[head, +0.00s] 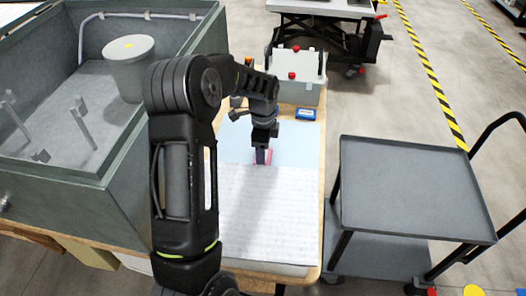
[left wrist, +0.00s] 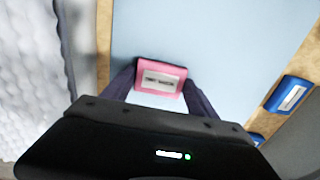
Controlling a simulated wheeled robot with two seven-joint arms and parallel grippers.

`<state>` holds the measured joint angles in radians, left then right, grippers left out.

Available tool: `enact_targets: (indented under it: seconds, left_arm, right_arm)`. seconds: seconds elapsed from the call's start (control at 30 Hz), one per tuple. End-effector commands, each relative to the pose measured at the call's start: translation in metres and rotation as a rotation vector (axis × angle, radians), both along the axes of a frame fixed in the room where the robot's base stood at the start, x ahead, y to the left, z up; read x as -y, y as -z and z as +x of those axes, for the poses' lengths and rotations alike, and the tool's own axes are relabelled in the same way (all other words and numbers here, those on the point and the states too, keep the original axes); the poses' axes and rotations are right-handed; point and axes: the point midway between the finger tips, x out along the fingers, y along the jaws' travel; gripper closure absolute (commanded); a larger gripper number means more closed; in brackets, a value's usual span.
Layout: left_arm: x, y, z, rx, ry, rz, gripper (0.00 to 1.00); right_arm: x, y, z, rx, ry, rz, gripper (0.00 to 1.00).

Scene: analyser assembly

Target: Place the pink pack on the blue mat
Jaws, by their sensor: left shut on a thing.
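The pink pack (left wrist: 161,66) is a small pink block with a pale label, held between the two dark fingers of my left gripper (left wrist: 158,88) in the left wrist view. In the head view my left gripper (head: 262,156) points down at the near part of the blue mat (head: 298,140), and only a little pink shows beside the fingers. The light blue mat (left wrist: 215,35) lies behind the pack in the left wrist view. I cannot tell whether the pack touches the mat. My right gripper is not in view.
A white textured pad (head: 265,215) lies in front of the mat. A blue pack (head: 306,114) sits beyond the mat, near a grey box (head: 300,92) with red knobs. A large grey-green bin (head: 60,185) stands left; a grey cart (head: 400,185) stands right.

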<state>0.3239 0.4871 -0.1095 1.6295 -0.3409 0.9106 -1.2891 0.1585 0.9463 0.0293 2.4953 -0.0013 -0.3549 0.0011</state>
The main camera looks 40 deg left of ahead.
Motion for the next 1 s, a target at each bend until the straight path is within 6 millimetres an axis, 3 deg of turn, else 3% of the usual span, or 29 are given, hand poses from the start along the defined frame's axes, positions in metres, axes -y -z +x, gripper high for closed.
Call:
enact_targets:
  seconds: [0.27,0.3,0.53,0.83,1.0]
  left_arm:
    - [0.000,0.004,0.000,0.000,0.000,0.000,0.73]
    - [0.000,0.003,0.000,0.000,0.000,0.000,0.31]
    - [0.000,0.003,0.000,0.000,0.001,0.000,0.12]
    - [0.000,0.001,0.000,0.000,0.001,0.000,0.11]
    - [0.000,-0.010,0.001,0.002,0.001,0.000,0.11]
  right_arm:
    - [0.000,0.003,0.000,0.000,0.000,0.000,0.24]
    - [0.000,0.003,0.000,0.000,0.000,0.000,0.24]
    - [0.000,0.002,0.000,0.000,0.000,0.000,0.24]
    - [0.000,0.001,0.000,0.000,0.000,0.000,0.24]
    - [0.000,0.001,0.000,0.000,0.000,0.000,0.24]
